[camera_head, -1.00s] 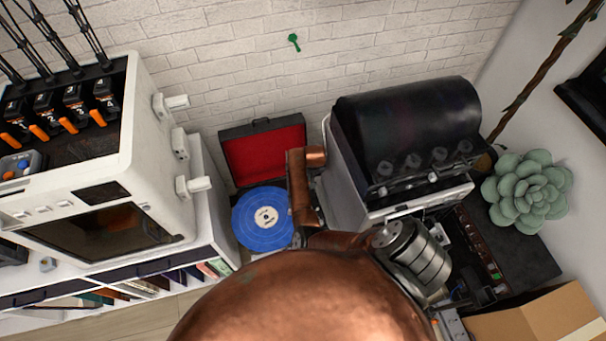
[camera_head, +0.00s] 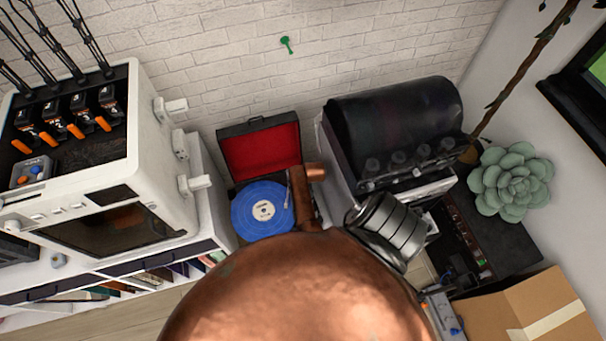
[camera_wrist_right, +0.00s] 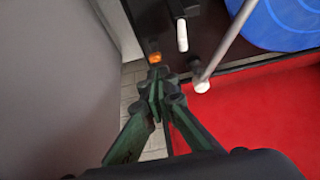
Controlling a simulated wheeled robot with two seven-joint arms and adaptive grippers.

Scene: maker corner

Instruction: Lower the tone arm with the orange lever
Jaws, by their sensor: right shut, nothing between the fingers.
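The record player stands open, its red-lined lid (camera_head: 262,152) raised. A blue record (camera_head: 262,222) lies on it and also shows in the right wrist view (camera_wrist_right: 290,22). The pale tone arm (camera_head: 287,193) is beside the record's right edge; in the wrist view it is a grey rod (camera_wrist_right: 228,45) with a white end. The small orange lever (camera_wrist_right: 155,57) shows just beyond my right gripper's fingertips (camera_wrist_right: 158,78). This gripper is shut and empty; whether it touches the lever I cannot tell. My copper arm hides the player's right side in the head view.
A white handle-like piece (camera_wrist_right: 182,36) sits close to the lever and tone arm. A machine with a dark rounded cover (camera_head: 395,125) stands right of the player. A white printer-like cabinet (camera_head: 150,150) stands left. A brick wall (camera_head: 240,60) is behind.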

